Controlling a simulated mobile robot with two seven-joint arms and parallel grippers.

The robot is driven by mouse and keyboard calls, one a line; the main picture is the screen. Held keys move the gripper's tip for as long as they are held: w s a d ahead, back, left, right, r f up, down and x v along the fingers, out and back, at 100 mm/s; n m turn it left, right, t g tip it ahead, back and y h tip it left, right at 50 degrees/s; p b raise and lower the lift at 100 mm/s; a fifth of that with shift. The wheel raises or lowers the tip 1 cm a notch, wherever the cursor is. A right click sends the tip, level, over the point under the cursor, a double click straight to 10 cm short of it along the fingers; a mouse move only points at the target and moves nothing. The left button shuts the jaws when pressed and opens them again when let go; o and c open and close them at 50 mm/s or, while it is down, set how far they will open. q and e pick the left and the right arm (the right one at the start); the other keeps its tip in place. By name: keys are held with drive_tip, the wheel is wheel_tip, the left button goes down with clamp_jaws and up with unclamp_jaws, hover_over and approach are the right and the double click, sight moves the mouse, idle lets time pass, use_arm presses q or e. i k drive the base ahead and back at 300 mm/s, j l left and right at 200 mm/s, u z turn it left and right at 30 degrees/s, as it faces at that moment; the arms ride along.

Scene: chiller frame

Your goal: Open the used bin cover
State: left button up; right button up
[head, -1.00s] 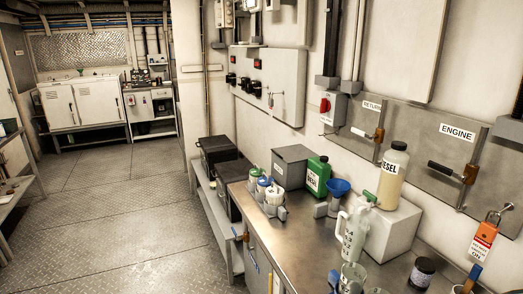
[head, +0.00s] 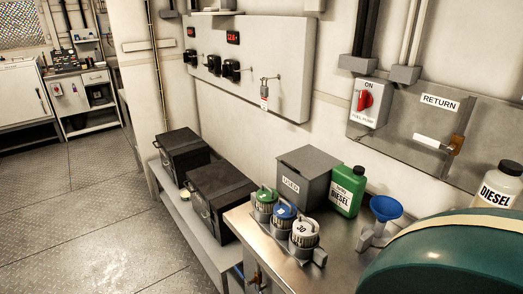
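The used bin (head: 291,188) is a grey box with a "USED" label on its front. It stands at the back of the metal bench, against the wall. Its flat grey cover (head: 310,161) lies shut on top. Neither of my grippers is in view.
A green diesel bottle (head: 346,192) stands close to the bin's right side. Three jars with green, blue and white lids (head: 283,216) stand in front of it. A blue funnel (head: 386,207) is further right. Two black boxes (head: 223,195) sit on a lower shelf to the left. The floor at left is clear.

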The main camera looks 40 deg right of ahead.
sight(309, 162)
drive_tip(key=i, duration=1.7)
drive_tip(key=i+z, duration=0.35)
drive_tip(key=i+j+z, duration=0.1)
drive_tip(key=z, duration=0.25)
drive_tip(key=i+j+z, duration=0.3)
drive_tip(key=l+z, duration=0.1)
drive_tip(key=z, duration=1.75)
